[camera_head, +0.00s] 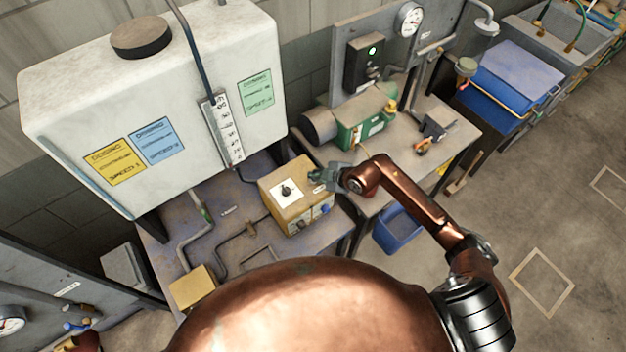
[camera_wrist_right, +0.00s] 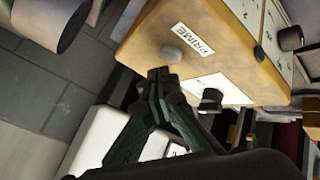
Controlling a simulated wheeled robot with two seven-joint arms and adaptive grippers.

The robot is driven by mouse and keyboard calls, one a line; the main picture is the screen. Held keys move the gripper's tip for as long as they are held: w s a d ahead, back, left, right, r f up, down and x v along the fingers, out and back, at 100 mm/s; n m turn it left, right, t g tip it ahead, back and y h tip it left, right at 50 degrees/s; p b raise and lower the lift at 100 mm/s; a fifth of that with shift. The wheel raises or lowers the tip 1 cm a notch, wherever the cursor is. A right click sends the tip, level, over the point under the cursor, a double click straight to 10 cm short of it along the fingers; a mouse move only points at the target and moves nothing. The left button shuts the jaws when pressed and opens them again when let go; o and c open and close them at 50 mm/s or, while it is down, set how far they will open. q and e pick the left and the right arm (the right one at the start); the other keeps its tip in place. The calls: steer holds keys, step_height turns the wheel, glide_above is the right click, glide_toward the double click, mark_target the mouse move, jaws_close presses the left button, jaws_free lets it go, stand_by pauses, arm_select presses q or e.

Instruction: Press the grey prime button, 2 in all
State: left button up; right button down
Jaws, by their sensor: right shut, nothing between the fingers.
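The tan box (camera_head: 284,192) stands on the bench in the head view, where the button itself cannot be made out. My right gripper (camera_head: 318,178) is at the box's right side. In the right wrist view its closed fingertips (camera_wrist_right: 158,73) appear just below and left of the button; whether they touch it I cannot tell. The gripper is shut and empty. My left gripper is not in view.
A large white dosing tank (camera_head: 190,90) stands behind the box. A green pump (camera_head: 362,122) sits on the bench to the right, with a blue bin (camera_head: 398,230) below. A dark knob (camera_wrist_right: 210,97) is on the box near the button. Floor at the right is open.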

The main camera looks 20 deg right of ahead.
steer(key=shift+f, duration=0.1)
stand_by(0.4)
steer(key=shift+f, duration=0.35)
steer(key=shift+f, duration=0.5)
stand_by(0.8)
steer(key=shift+r, duration=0.15)
steer(key=shift+r+p, duration=0.75)
steer(key=shift+p, duration=0.15)
steer(key=shift+r, duration=0.1)
step_height(320, 180, up, 5)
steer(key=p, duration=0.5)
